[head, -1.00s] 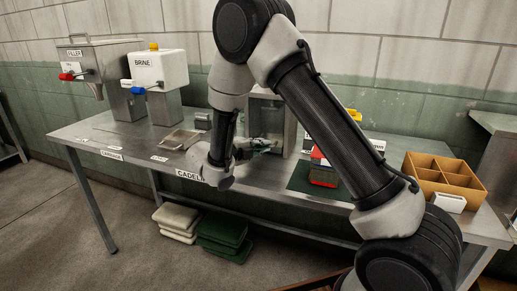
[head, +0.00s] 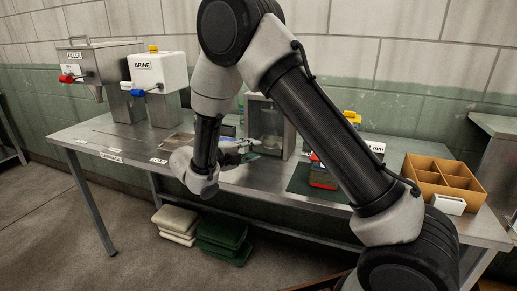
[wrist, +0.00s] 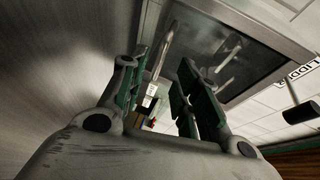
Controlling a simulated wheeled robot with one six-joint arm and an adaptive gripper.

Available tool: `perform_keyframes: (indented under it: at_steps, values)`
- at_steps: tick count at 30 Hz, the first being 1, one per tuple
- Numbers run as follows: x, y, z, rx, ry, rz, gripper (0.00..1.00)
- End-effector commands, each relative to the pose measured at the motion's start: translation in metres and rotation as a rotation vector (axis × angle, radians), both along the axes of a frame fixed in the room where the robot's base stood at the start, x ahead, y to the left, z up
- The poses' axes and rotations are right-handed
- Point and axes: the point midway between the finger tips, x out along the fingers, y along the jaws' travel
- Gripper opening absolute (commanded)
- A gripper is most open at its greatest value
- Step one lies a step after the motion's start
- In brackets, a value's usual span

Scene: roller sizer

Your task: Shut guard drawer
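A steel housing (head: 284,128) with a clear front stands at the back middle of the bench in the head view. It seems to be the guarded machine, but I cannot tell how far its drawer is out. My gripper (head: 262,147) is low in front of it, partly hidden by my arm. In the wrist view my gripper (wrist: 160,98) has its two green-padded fingers spread apart with nothing visibly held. A thin steel bar (wrist: 164,52) shows beyond the gap, beside a dark framed window (wrist: 238,62). Contact between fingers and bar cannot be told.
The bench (head: 105,138) carries the filler (head: 80,65) and brine unit (head: 157,72) at left. A cardboard divider box (head: 441,180) and a red-and-grey block (head: 323,178) are at right. The bench's left front is clear.

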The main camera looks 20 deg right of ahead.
Motion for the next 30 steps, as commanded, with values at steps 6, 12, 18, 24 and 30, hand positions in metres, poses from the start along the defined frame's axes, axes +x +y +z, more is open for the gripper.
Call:
perform_keyframes:
  at_steps: [6,12,18,24,30]
  values:
    - [-0.023,0.040,0.009,0.000,0.000,0.003,0.32]
    - [-0.034,0.056,0.012,0.001,-0.001,0.000,0.32]
    - [-0.035,0.058,0.013,0.000,0.000,-0.001,0.32]
    - [-0.036,0.052,0.017,0.020,-0.014,-0.019,0.32]
    - [-0.056,-0.022,0.063,0.301,-0.256,-0.297,0.32]
